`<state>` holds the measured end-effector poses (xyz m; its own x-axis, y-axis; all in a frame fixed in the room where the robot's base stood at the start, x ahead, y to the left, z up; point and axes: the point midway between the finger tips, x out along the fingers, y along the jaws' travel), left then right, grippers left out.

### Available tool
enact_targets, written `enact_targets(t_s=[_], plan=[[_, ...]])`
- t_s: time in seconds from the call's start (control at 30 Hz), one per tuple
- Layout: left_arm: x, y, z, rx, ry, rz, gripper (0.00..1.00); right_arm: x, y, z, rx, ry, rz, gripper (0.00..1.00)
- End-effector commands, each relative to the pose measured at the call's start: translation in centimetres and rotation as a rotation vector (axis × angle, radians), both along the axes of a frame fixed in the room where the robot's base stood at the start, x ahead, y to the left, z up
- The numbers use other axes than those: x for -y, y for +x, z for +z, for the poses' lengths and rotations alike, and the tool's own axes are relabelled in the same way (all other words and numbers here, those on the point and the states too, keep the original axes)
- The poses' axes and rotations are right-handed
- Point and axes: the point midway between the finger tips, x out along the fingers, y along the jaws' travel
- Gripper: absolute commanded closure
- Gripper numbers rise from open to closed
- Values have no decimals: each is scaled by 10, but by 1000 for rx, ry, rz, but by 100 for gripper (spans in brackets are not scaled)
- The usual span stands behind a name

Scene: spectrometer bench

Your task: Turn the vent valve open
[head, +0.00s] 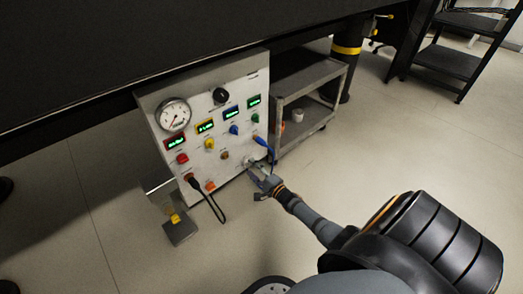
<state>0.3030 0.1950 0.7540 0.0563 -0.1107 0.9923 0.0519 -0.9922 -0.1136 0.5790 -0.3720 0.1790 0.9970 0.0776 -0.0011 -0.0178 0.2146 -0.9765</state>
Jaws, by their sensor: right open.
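A white instrument panel (220,117) stands tilted below the dark bench, facing me. No label on it is readable, so I cannot tell for certain which part is the vent valve. A blue handle-like part (263,142) sticks out at the panel's lower right edge, just above a pale fitting (249,162). My right gripper (259,178) is open and empty, with its fingers close to the fitting and below the blue part. I cannot tell whether it touches either. My left gripper is not in view.
The panel also carries a round gauge (174,114), a black knob (220,95), several coloured knobs and lit displays. A black cable (209,199) hangs from its lower left. A grey cart (309,90) stands right of the panel.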

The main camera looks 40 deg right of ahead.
Motion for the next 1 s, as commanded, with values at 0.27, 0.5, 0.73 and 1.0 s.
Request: enact_targets(t_s=[0.27, 0.5, 0.73, 1.0], plan=[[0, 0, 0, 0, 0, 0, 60, 5, -69, -1, -4, 0, 2, 45], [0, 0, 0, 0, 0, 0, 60, 8, -97, 0, -1, 0, 1, 45], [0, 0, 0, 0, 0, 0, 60, 8, -99, 0, 0, 0, 0, 45], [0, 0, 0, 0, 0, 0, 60, 8, -98, 0, 0, 0, 0, 45]])
